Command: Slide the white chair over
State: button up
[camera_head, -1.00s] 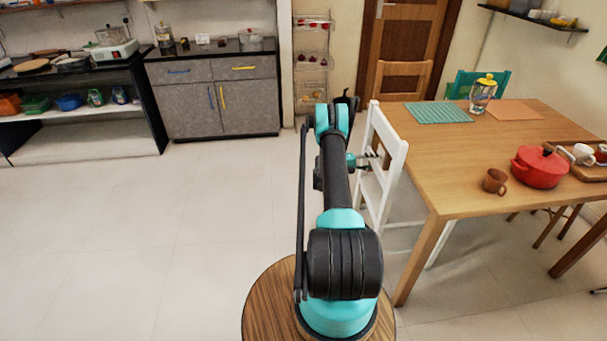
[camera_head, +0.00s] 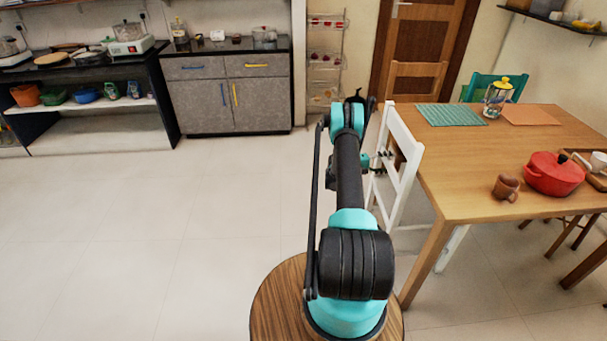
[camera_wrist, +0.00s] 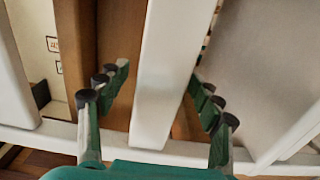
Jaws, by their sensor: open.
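The white chair (camera_head: 403,150) stands upright at the left end of the wooden table (camera_head: 450,200), with its back towards my arm. My gripper (camera_head: 383,162) is at the chair's back, partly hidden by my arm in the head view. In the wrist view my gripper (camera_wrist: 158,80) is open, with its green fingers spread on either side of a white bar of the chair (camera_wrist: 168,85). A gap shows between the bar and each finger. Another white bar runs across near the gripper's base. I cannot tell whether any part touches it.
A green chair (camera_head: 485,86) stands behind the table. A grey cabinet (camera_head: 228,95) stands at the back. The floor on the left is clear.

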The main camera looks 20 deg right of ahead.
dwell(0.3)
jog(key=v, duration=1.2)
jog(key=a+r+n+t+y, duration=0.1)
jog(key=a+r+t+y, duration=0.3)
jog(key=r, duration=0.8)
jog(key=s+a+r+n+t+y, duration=0.1)
jog(key=s+a+r+y, duration=0.3)
jog(key=s+a+r, duration=0.5)
jog(key=s+a+t+y, duration=0.3)
jog(key=s+a+y, duration=0.6)
jog(key=s+a, duration=1.4)
jog(key=s, duration=0.3)
jog(key=shift+f+y, duration=0.3)
